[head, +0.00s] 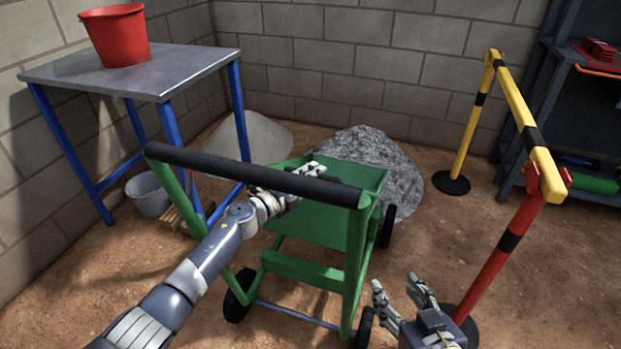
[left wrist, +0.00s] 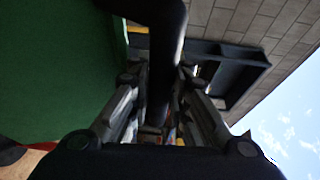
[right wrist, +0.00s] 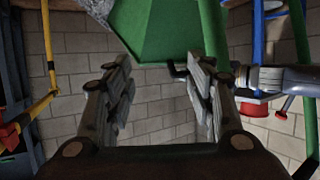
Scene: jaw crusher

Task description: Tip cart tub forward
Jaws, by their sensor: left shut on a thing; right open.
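The green cart tub (head: 318,220) sits on the green wheeled cart frame (head: 355,260), below and beyond its long black push handle (head: 190,160). My left gripper (head: 312,172) reaches under the push handle to the tub's near side. In the left wrist view its fingers (left wrist: 162,85) are shut on a bent black bar (left wrist: 168,25), next to a green panel. The bar's join to the cart is hidden. My right gripper (head: 398,285) is open and empty, right of the cart. In the right wrist view the tub (right wrist: 155,30) shows beyond its fingers (right wrist: 158,80).
A grey gravel pile (head: 400,170) lies just beyond the cart, and a paler pile (head: 265,138) behind left. A metal table (head: 180,75) with a red bucket (head: 118,38) stands left. A yellow barrier (head: 515,95) with a red post (head: 490,265) stands close right.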

